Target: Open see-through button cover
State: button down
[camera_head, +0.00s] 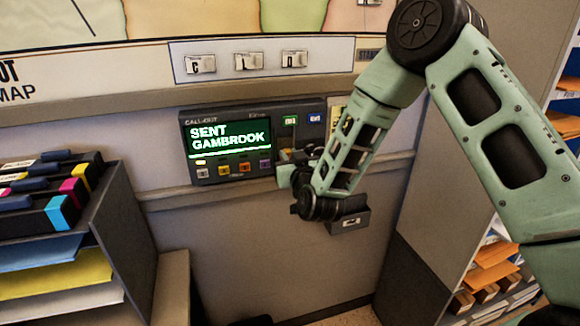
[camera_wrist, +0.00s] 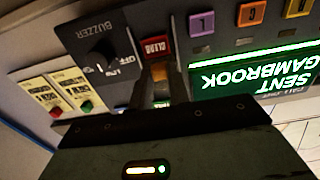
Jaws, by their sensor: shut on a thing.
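The call-out panel (camera_head: 228,140) is on the wall, and its screen reads "SENT GAMBROOK". The wrist view shows it upside down, with the screen (camera_wrist: 262,72) at right. My gripper (camera_head: 284,172) is at the panel's lower right part. In the wrist view my gripper (camera_wrist: 158,88) has its fingers close together over a small amber-tinted piece, the see-through button cover (camera_wrist: 159,71), beside a red labelled button (camera_wrist: 156,46). The fingers are shut on it. The cover's edges and how far it is raised are hard to make out. In the head view my gripper hides it.
A black buzzer knob (camera_wrist: 101,53) and two pale cards (camera_wrist: 76,92) with small buttons are left of the fingers in the wrist view. A metal box (camera_head: 348,222) sits below the panel. A file rack (camera_head: 120,230) stands at left, and shelves (camera_head: 490,270) at right.

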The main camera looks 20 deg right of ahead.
jog(key=shift+r, duration=0.95)
jog(key=c, duration=1.3)
grip_release()
jog(key=s+p, duration=0.7)
jog(key=s, duration=1)
jog(key=shift+s+p, duration=0.2)
jog(key=shift+p, duration=0.2)
